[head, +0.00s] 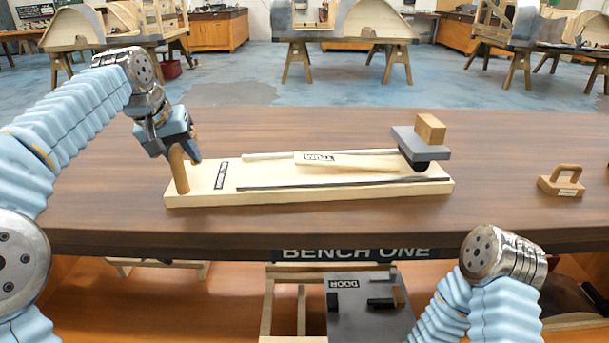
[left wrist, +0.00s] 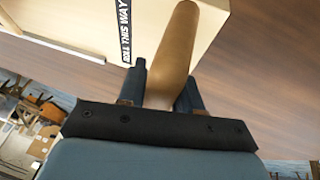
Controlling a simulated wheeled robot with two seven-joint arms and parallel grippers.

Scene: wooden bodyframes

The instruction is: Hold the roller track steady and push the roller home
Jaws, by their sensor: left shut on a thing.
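The roller track (head: 310,191) is a long pale wooden board on the bench, with a light rail at the back and a dark rail at the front. An upright wooden peg (head: 179,172) stands at its left end. My left gripper (head: 182,148) is shut on this peg from above; the left wrist view shows the peg (left wrist: 174,50) between its fingers. The roller (head: 420,145), a grey plate with a wooden block on top and a dark wheel below, sits at the track's right end. My right arm shows at the lower right, but its gripper cannot be seen.
A pale labelled strip (head: 345,162) lies between the rails, left of the roller. A wooden block with a handle (head: 562,181) stands at the right of the bench (head: 510,150). A grey panel marked DOOR (head: 365,310) is below the front edge. The bench behind the track is clear.

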